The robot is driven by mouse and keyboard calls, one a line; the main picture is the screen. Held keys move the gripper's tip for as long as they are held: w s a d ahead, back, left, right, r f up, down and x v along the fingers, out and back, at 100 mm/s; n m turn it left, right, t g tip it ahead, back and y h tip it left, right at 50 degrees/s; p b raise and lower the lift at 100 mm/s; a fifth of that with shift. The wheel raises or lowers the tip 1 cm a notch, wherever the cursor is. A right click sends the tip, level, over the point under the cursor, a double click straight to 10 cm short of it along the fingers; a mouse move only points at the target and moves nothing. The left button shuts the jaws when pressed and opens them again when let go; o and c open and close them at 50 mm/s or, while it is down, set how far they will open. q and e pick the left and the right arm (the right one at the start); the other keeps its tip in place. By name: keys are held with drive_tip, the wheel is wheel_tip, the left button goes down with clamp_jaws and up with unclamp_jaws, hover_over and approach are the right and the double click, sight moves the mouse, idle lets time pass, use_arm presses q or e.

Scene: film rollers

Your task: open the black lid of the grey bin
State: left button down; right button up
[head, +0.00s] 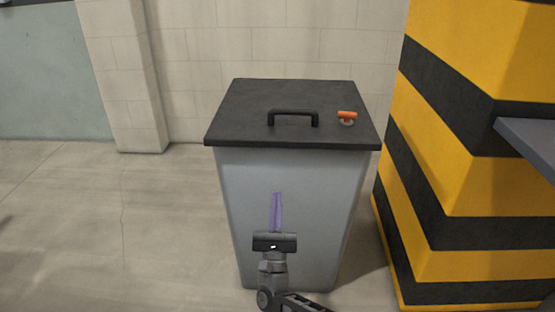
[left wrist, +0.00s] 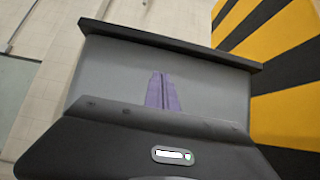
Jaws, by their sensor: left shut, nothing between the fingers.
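The grey bin (head: 325,200) stands upright on the floor, with its black lid (head: 245,110) lying flat and closed on top. A black bar handle (head: 293,113) rises from the lid's middle. My left gripper (head: 276,196) is shut and empty, its purple fingers together, in front of the bin's front wall and below the lid's front edge. In the left wrist view the purple fingertips (left wrist: 162,76) show against the grey bin wall (left wrist: 215,90), under the lid's edge (left wrist: 165,41). I cannot tell whether they touch the wall. My right gripper is not in view.
A small orange-topped piece (head: 347,116) sits on the lid right of the handle. A yellow-and-black striped pillar (head: 450,150) stands close on the right, with a grey ledge (head: 530,142) beside it. A pale block wall (head: 280,40) is behind. Floor (head: 110,220) on the left is clear.

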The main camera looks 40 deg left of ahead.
sight(278, 147)
use_arm(q)
drive_tip(key=b+x, duration=0.1)
drive_tip(key=x, duration=0.6)
drive_tip(key=shift+s, duration=0.15)
wheel_tip(278, 147, up, 3)
drive_tip(key=shift+a+r+b, duration=0.1)
drive_tip(key=shift+r+b, duration=0.15)
drive_tip(key=shift+b, duration=0.35)
drive_tip(key=shift+w+r, duration=0.2)
drive_tip(key=shift+r, duration=0.25)
drive_tip(key=shift+r, duration=0.1)
